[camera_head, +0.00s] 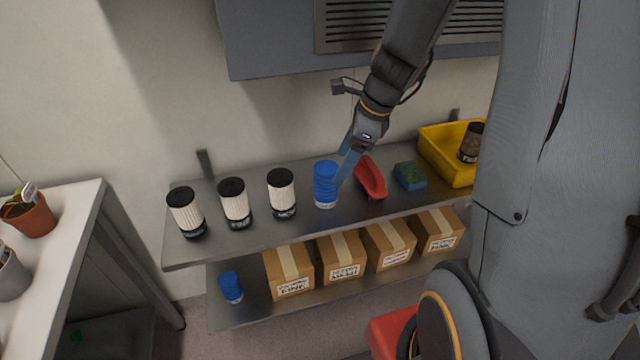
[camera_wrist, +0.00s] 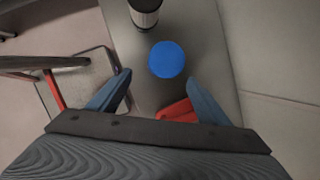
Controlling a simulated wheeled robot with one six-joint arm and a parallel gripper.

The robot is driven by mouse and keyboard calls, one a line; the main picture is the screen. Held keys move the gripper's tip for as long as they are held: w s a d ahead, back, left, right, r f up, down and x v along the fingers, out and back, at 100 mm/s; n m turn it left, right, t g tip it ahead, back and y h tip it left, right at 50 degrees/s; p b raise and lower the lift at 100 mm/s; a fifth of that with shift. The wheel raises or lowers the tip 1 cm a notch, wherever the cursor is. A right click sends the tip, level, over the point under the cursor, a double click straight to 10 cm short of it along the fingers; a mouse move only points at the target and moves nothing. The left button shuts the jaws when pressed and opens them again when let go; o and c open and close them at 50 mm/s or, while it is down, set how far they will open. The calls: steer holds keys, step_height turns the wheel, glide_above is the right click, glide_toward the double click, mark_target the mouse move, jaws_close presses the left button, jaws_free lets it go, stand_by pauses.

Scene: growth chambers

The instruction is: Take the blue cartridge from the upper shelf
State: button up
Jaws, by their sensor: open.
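The blue cartridge (camera_head: 325,185) stands upright on the upper shelf (camera_head: 255,243), between a white cartridge with black ends (camera_head: 282,193) and a red scoop-like item (camera_head: 370,178). My gripper (camera_head: 347,166) is at its upper right in the head view, with one blue finger overlapping its right edge. In the wrist view the cartridge's round blue top (camera_wrist: 166,60) lies ahead of my gripper (camera_wrist: 157,88), roughly between the lines of the two spread fingers. The fingers are open with nothing held. I cannot tell whether a finger touches the cartridge.
Two more white cartridges (camera_head: 234,203) (camera_head: 186,212) stand at the left. A green-blue sponge (camera_head: 409,176) and a yellow bin (camera_head: 447,164) are to the right. The lower shelf (camera_head: 250,313) holds several cardboard boxes (camera_head: 341,257) and another blue cartridge (camera_head: 230,287). A grey cabinet (camera_head: 270,45) hangs above.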

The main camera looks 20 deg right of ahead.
mark_target(336, 169)
steer(key=shift+w+a+f+y+b, duration=0.15)
steer(key=shift+w+a+f+b, duration=0.15)
steer(key=shift+f+b, duration=0.25)
steer(key=shift+w+a+f+y+b, duration=0.15)
steer(key=shift+a+f+b, duration=0.15)
steer(key=shift+f, duration=0.45)
steer(key=shift+x, duration=1.2)
steer(key=shift+w+x, duration=0.2)
steer(key=shift+x, duration=2.45)
steer(key=shift+d, duration=0.15)
steer(key=c, duration=1.2)
steer(key=shift+r, duration=0.15)
